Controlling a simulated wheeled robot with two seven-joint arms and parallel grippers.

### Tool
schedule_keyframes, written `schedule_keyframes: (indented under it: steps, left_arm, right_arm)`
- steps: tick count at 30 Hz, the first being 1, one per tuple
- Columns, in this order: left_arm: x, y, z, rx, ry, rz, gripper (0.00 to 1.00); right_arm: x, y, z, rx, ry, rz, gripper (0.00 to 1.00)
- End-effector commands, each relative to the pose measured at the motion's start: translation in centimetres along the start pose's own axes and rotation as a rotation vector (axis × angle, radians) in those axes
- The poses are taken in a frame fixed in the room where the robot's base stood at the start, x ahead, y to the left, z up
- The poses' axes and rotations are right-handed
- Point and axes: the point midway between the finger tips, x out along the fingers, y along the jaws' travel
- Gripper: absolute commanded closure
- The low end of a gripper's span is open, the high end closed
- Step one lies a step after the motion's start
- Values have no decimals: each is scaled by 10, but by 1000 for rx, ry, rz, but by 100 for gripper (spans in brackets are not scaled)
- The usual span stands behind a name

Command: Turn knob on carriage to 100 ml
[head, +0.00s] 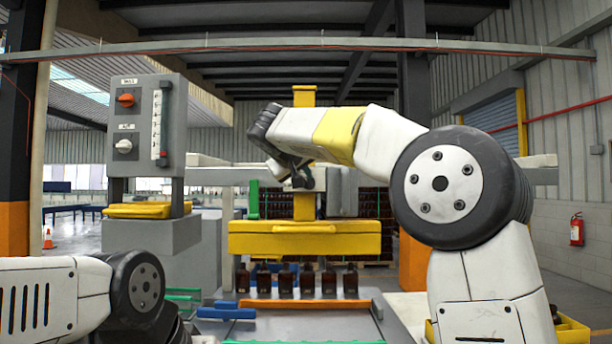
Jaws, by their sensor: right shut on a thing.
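The yellow carriage (250,243) is a wide block on a yellow upright post in the middle of the head view, above a row of bottles. My right gripper (299,179) reaches in from the right, in front of the post and above the carriage block. It is shut on a small dark thing, apparently the carriage knob, which its fingers and wrist mostly hide. I cannot read the knob's setting or any scale mark there. My left arm shows at the lower left, but its gripper is out of view.
Several amber bottles (285,284) stand in a row under the carriage, behind an orange bar (305,303). A grey control panel (145,95) at left has an orange knob (126,100), a white knob (124,146) and a vertical scale (157,125). A yellow bin (572,333) sits at lower right.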

Motion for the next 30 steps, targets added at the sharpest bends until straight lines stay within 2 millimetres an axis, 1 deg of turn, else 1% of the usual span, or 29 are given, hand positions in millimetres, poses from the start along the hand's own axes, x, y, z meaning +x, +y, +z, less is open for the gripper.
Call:
schedule_keyframes:
  steps: [2, 21, 30]
  left_arm:
    - [0, 0, 0, 0, 0, 0, 64]
    - [0, 0, 0, 0, 0, 0, 64]
    - [0, 0, 0, 0, 0, 0, 64]
  right_arm:
    - [-1, -5, -1, -71, 2, 25, 100]
    - [2, -18, 5, -622, 2, 255, 100]
    - [3, -21, 9, -806, 1, 331, 100]
